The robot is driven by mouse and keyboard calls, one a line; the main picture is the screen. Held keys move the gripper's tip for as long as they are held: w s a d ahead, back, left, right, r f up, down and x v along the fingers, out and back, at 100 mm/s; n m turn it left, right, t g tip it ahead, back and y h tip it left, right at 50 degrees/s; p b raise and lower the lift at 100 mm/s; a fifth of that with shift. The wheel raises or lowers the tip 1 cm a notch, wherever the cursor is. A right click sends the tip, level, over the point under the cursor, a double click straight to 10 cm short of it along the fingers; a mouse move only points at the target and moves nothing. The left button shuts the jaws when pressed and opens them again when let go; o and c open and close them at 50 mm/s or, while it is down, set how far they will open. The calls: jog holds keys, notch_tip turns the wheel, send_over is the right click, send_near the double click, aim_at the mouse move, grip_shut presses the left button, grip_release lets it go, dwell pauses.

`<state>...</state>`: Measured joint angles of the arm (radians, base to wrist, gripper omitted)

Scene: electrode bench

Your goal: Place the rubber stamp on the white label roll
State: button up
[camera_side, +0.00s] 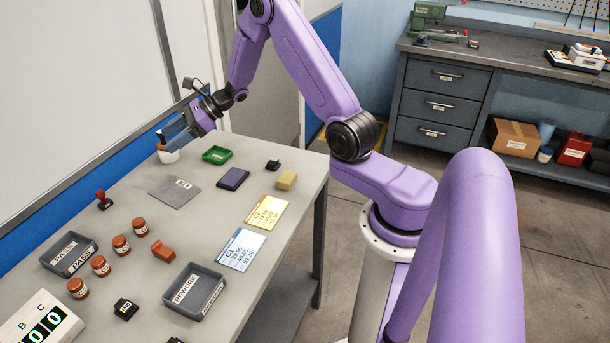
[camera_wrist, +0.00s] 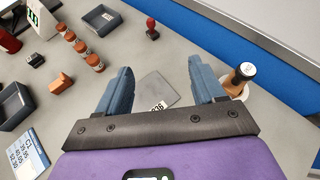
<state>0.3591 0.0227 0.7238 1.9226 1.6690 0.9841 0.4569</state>
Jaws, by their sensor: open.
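The white label roll (camera_side: 168,156) stands near the far left table edge; it also shows in the wrist view (camera_wrist: 229,88), right of my fingers. An upright handled piece with a dark top and brown lower part (camera_wrist: 243,72) appears to stand on or in the roll; it looks like a stamp. A red-handled stamp (camera_side: 103,199) stands upright on the table farther forward, and shows in the wrist view (camera_wrist: 152,27). I cannot tell for sure which one is the rubber stamp. My gripper (camera_side: 172,130) is open at the roll, with nothing between the fingers (camera_wrist: 161,68).
A wall runs behind the left edge.

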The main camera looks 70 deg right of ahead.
jog(key=s+a+r+n+g, duration=0.2)
jog(key=s+a+n+g, duration=0.3)
jog(key=s+a+n, duration=0.5)
jog(key=s+a+r+n+g, duration=0.3)
jog(key=s+a+n+g, duration=0.4)
jog(key=s, duration=0.5)
jog(key=s+d+n+t+h, duration=0.1)
jog(key=s+d+n+h, duration=0.2)
jog(key=s+n, duration=0.7)
jog(key=s+d+r+n+t+h, duration=0.1)
jog(key=s+n+h, duration=0.4)
jog(key=s+n, duration=0.5)
jog(key=shift+d+r+n+t+h, duration=0.25)
jog(key=shift+d+n+t, duration=0.4)
jog(key=shift+d, duration=0.45)
